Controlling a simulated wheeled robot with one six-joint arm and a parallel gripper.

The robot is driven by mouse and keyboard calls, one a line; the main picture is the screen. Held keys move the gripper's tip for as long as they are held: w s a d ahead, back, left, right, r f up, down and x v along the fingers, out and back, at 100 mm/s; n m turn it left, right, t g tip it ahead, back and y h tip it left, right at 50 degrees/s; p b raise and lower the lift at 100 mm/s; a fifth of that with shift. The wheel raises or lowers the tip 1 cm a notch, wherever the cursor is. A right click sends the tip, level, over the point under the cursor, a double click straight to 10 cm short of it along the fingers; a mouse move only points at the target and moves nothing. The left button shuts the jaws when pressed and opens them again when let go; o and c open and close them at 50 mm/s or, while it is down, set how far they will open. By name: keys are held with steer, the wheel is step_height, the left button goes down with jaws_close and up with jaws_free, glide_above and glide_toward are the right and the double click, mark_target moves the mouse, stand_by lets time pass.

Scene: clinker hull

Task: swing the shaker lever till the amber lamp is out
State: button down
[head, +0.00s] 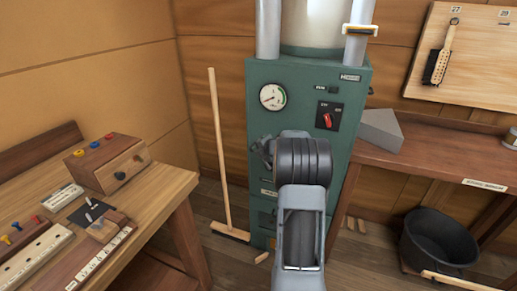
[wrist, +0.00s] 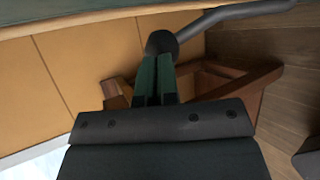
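The green cabinet (head: 350,90) with a dial gauge and a red rotary knob stands ahead. In the wrist view, the grey shaker lever (wrist: 232,15) runs in from the upper right and ends in a black knob (wrist: 161,43). My gripper (wrist: 157,62) has its two dark green fingers side by side with only a thin seam between them. Their tips meet the knob in the picture; I cannot tell whether they touch it. In the head view my arm covers the cabinet's lower front and hides the gripper. I cannot make out a lit amber lamp.
A wooden workbench (head: 168,186) with a box of coloured knobs stands at left. A broom (head: 219,150) leans beside the cabinet. At right are a wooden shelf (head: 440,158), a grey wedge-shaped block (head: 380,130) and a black tub (head: 437,245) on the floor.

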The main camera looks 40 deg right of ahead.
steer(key=shift+a, duration=0.15)
steer(key=r+p+v, duration=0.1)
steer(key=p+v, duration=0.2)
steer(key=v, duration=1.1)
steer(key=shift+w, duration=0.3)
steer(key=shift+a, duration=0.1)
